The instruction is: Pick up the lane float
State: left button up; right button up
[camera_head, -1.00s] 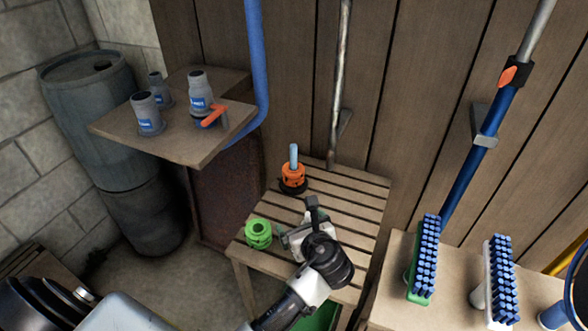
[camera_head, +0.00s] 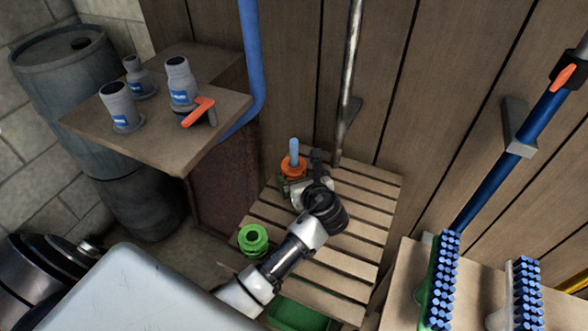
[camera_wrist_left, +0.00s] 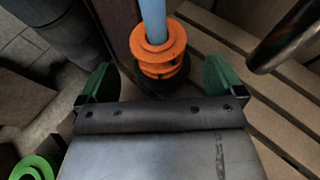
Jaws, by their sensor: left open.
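An orange float (camera_head: 293,166) with a light blue rod standing up from it is on the far part of the slatted wooden bench. A green float (camera_head: 253,239) sits on the bench's near left edge. My left gripper (camera_head: 305,177) is just in front of the orange float and hides part of it. In the left wrist view, its green-padded fingers (camera_wrist_left: 159,82) are apart on either side of the orange float (camera_wrist_left: 158,50), with nothing gripped. The green float (camera_wrist_left: 35,168) also shows at the lower left there. My right gripper is not in view.
A wooden shelf (camera_head: 170,147) with grey pipe fittings stands to the left, beside a blue pipe (camera_head: 250,60). Brushes with blue bristles (camera_head: 443,280) stand on a ledge at right. The slatted bench (camera_head: 350,245) is bare to the right of my arm.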

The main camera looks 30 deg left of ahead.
aim_at(297, 170)
pick_arm(q)
jog(key=x, duration=0.6)
jog(key=shift+a+b, duration=0.1)
jog(key=shift+b, duration=0.2)
jog(key=c, duration=1.1)
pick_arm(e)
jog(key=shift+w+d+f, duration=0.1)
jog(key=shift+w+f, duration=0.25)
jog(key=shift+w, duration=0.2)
pick_arm(q)
jog(key=shift+r, duration=0.15)
jog(key=shift+r, duration=0.25)
notch_tip(297, 170, up, 17)
jog(key=p, duration=0.3)
jog(key=shift+r, duration=0.15)
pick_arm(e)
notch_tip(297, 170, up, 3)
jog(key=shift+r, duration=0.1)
